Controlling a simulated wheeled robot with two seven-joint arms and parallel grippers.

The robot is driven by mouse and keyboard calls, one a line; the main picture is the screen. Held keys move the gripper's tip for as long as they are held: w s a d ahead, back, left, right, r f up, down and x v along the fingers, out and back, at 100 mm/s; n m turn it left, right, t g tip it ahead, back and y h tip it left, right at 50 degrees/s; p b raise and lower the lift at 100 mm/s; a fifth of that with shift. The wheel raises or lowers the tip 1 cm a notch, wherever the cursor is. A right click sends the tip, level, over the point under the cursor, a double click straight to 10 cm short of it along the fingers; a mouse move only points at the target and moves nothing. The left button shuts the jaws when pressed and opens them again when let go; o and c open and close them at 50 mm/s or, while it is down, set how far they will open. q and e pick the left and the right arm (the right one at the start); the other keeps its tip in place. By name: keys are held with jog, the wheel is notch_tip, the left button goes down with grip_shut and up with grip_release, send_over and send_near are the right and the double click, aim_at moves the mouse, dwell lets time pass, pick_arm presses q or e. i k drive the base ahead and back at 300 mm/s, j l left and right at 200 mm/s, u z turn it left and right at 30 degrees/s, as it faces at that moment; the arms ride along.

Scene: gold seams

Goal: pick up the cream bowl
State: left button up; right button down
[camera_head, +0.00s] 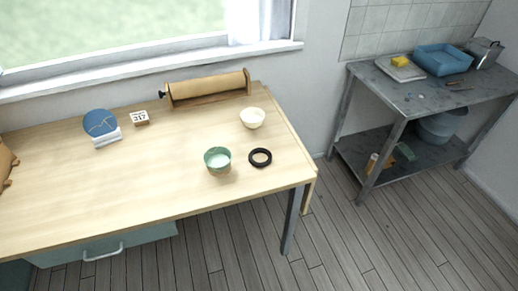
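The cream bowl (252,118) stands upright near the back right part of the wooden table (110,195). It looks empty and nothing touches it. Neither of my grippers shows in the head view.
A green cup with a tan base (218,161) and a black ring (260,158) sit in front of the bowl. A paper roll on a holder (207,88) lies behind it to the left. A blue round plate (100,122) stands farther left. A grey metal shelf (430,96) is at right.

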aim_at(251, 118)
jog(key=i+l, duration=0.1)
jog(key=i+l+u, duration=0.15)
jog(key=l+u, duration=0.15)
jog(key=i+l+u, duration=0.1)
jog(key=l+u, duration=0.2)
jog(key=l, duration=0.15)
jog(key=l+u, duration=0.3)
jog(key=i+l, duration=0.05)
jog(key=l, duration=0.05)
